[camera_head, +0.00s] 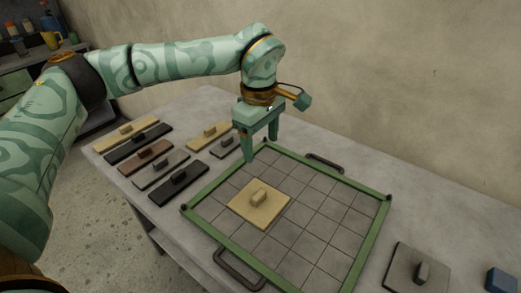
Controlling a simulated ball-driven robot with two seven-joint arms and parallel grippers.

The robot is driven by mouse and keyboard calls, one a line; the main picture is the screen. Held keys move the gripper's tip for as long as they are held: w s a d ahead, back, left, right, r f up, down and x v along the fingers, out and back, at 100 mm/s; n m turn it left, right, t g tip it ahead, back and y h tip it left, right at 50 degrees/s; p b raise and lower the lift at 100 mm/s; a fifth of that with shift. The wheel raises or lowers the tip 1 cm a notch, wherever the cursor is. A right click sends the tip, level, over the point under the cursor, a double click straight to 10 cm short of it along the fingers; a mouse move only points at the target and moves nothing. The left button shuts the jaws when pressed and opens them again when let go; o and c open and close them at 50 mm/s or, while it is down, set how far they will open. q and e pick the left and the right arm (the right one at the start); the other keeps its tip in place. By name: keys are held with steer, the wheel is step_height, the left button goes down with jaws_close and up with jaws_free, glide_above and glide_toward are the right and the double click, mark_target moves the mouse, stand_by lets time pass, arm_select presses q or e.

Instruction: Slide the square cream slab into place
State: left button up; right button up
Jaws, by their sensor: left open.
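The square cream slab (250,213) lies flat in the green-framed tray (372,237), on the left part of its grid. It has a small cream block handle on top. My left gripper (262,150) is open and empty above the tray's back left corner, behind the slab and apart from it. Its fingers point down. My right gripper is not in view.
Several handled slabs, including a tan one (112,138), a brown one (134,162) and a black one (166,193), lie left of the tray. A grey square slab (401,274) and a blue block (501,280) are at the right. Tray cells right of the cream slab are bare.

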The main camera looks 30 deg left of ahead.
mark_target(259, 194)
arm_select(q)
steer(key=f+b, duration=0.2)
steer(key=f, duration=0.3)
steer(key=f+b, duration=0.2)
steer(key=f, duration=0.4)
steer(key=f+b, duration=0.1)
steer(key=f, duration=0.4)
steer(key=shift+s+a+f+b, duration=0.1)
steer(key=shift+s+f+b, duration=0.1)
steer(key=shift+s+b, duration=0.2)
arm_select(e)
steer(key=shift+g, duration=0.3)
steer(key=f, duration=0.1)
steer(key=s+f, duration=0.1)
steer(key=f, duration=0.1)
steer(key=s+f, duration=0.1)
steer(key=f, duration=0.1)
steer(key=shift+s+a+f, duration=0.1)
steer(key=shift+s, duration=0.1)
arm_select(q)
steer(key=c, duration=1.3)
steer(key=shift+a+r, duration=0.1)
